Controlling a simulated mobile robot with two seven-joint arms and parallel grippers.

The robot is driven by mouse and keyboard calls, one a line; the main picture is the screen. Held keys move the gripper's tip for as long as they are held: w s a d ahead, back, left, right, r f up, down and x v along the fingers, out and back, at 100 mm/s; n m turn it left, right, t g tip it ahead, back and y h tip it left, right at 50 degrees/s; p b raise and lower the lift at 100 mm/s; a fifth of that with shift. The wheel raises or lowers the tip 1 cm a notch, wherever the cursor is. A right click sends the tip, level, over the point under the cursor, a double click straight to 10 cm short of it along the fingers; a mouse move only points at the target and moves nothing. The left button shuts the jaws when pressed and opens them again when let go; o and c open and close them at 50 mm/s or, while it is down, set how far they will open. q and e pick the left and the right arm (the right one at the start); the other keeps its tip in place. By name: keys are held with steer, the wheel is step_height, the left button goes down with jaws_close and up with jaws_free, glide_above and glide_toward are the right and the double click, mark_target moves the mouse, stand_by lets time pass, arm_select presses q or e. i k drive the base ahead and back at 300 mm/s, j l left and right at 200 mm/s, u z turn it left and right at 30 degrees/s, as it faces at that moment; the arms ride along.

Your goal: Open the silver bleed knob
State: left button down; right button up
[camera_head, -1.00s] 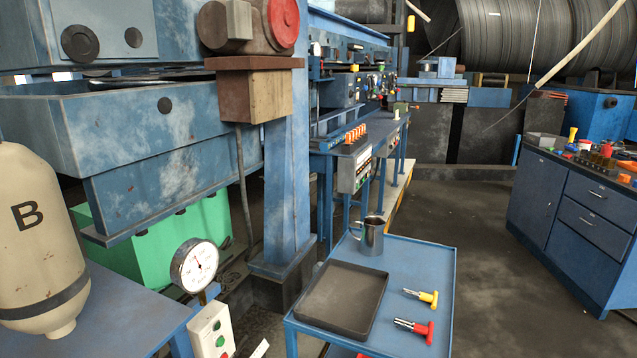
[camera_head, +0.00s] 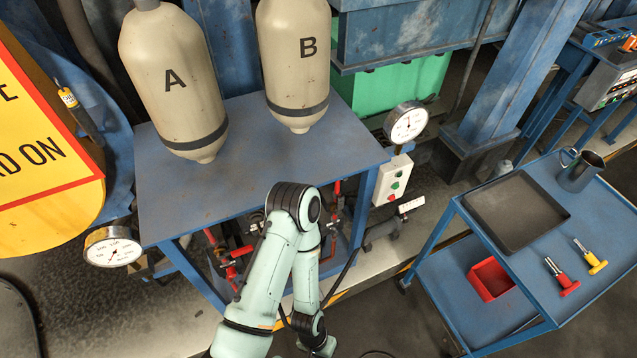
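I cannot make out a silver bleed knob in this view. Two beige tanks, tank A (camera_head: 172,85) and tank B (camera_head: 296,70), stand at the blue bench (camera_head: 245,188). Red-handled pipe fittings (camera_head: 236,262) show under the bench, partly hidden by the dark space and my arm. One pale green arm of mine rises from the bottom, bends in front of the bench and points down again. No gripper fingers can be seen on it, and the other arm is out of the picture.
A pressure gauge (camera_head: 406,121) and a button box (camera_head: 391,180) are at the bench's right end; another gauge (camera_head: 112,247) is at its left. A blue cart (camera_head: 596,205) on the right holds a black tray (camera_head: 515,210), a metal jug (camera_head: 580,172), red and yellow-handled tools and a red bin (camera_head: 490,280).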

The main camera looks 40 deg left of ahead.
mark_target(334, 232)
steer(key=u, duration=1.9)
